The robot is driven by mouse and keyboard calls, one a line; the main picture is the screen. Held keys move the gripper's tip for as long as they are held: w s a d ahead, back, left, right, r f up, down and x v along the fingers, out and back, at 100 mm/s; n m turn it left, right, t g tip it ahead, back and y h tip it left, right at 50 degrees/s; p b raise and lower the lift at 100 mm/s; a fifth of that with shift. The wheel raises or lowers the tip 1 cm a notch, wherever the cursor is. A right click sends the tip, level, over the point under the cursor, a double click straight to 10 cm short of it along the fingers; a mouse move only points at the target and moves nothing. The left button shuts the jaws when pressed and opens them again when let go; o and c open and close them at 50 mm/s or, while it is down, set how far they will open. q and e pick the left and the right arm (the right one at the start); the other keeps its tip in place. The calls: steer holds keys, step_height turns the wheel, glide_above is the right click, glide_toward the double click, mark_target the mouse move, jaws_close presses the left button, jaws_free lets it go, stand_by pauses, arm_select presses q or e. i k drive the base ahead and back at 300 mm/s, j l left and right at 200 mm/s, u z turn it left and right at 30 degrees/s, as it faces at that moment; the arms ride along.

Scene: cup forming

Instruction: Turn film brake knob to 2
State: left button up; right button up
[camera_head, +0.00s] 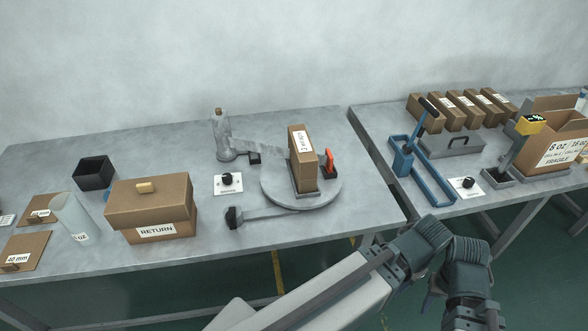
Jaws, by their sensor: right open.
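A black round knob (227,179) sits on a small white plate with markings too small to read, on the left table. It stands left of the round turntable (270,193) and in front of the clear film roll on its post (222,135). A second black knob (467,183) on a similar white plate is on the right table. I cannot read which is labelled film brake. My right gripper (470,316) is open, low at the bottom right in front of the tables, apart from both knobs. My left gripper is out of view.
A brown carton (304,160) stands on the turntable, beside a red-handled part (329,161). A RETURN box (150,208), black bin (94,173) and clear tube (69,217) stand left. A blue frame (430,180) and FRAGILE carton (562,149) stand right. A gap separates the tables.

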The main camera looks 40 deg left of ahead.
mark_target(227, 178)
steer(key=u, duration=1.9)
